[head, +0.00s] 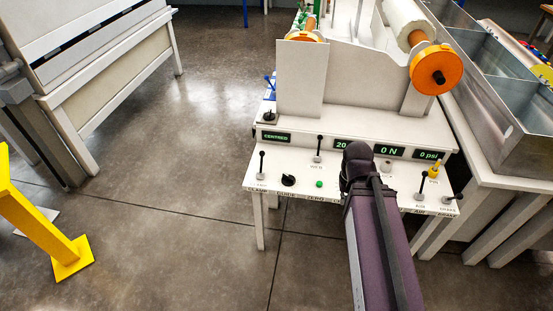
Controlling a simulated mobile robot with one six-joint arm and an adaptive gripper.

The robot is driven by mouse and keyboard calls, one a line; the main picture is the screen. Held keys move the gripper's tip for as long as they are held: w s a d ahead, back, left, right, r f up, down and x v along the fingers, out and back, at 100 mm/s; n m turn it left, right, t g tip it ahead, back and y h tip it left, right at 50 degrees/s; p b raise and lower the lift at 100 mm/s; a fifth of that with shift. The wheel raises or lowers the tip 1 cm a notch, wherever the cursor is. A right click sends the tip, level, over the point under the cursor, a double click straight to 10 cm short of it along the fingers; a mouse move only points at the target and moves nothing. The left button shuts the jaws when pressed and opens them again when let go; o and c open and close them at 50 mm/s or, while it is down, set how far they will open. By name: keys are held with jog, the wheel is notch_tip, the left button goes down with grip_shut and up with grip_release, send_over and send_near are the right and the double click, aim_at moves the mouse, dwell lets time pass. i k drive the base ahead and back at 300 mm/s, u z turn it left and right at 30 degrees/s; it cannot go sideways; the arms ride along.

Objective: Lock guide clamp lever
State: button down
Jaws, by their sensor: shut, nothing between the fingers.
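The control panel (335,183) of the white machine faces me. At its left end a black-knobbed lever (261,164) stands roughly upright; the label below it seems to read CLAMP. Next to it is a black knob (288,181), with a label that looks like GUIDE. A small green display (276,138) above reads CENTRED. My gripper (357,165), dark at the end of my purple arm, is over the middle of the panel, to the right of the clamp lever and apart from it. It is shut and empty; its fingertips are hard to make out, and my arm hides part of the panel.
Another upright lever (318,148) and a green button (319,184) lie between the clamp lever and my gripper. More levers (421,184) and a yellow-handled control (433,171) stand at right. A metal trough (480,75) is beyond. Open floor lies left of the panel; a yellow post (45,235) stands farther left.

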aim_at(262, 153)
jog(key=z, duration=0.25)
jog(key=k, duration=1.25)
jog(key=u, duration=0.6)
jog(key=i, duration=1)
